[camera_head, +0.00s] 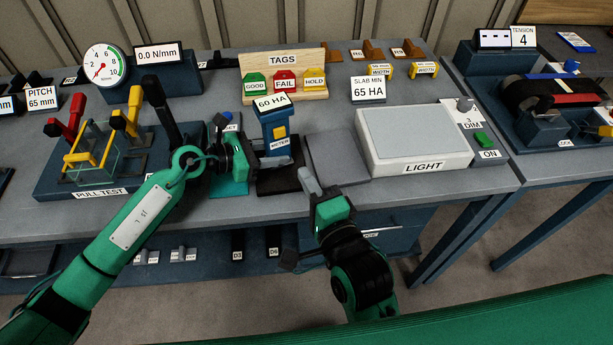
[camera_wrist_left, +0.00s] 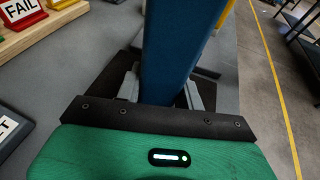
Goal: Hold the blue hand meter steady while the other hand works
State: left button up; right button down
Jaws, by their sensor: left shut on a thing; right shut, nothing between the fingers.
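My left gripper (camera_head: 273,162) is shut on the meter's lower body, with one finger on each side in the left wrist view. The meter's foot is at a dark mat (camera_head: 283,183); whether it touches is hidden. My right gripper (camera_head: 309,181) is shut and empty, to the right of the meter and apart from it, near the front edge.
A grey slab (camera_head: 337,157) lies right of the meter, beside the light box (camera_head: 415,138). Behind stands a tag rack (camera_head: 283,70) with GOOD, FAIL and HOLD tags. The pull test rig (camera_head: 95,155) is at the left. A belt machine (camera_head: 545,95) stands far right.

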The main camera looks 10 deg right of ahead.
pick_arm(q)
jog(key=o, duration=0.8)
jog(key=shift+o, duration=0.2)
jog(key=v, duration=1.2)
jog(key=shift+s, duration=0.1)
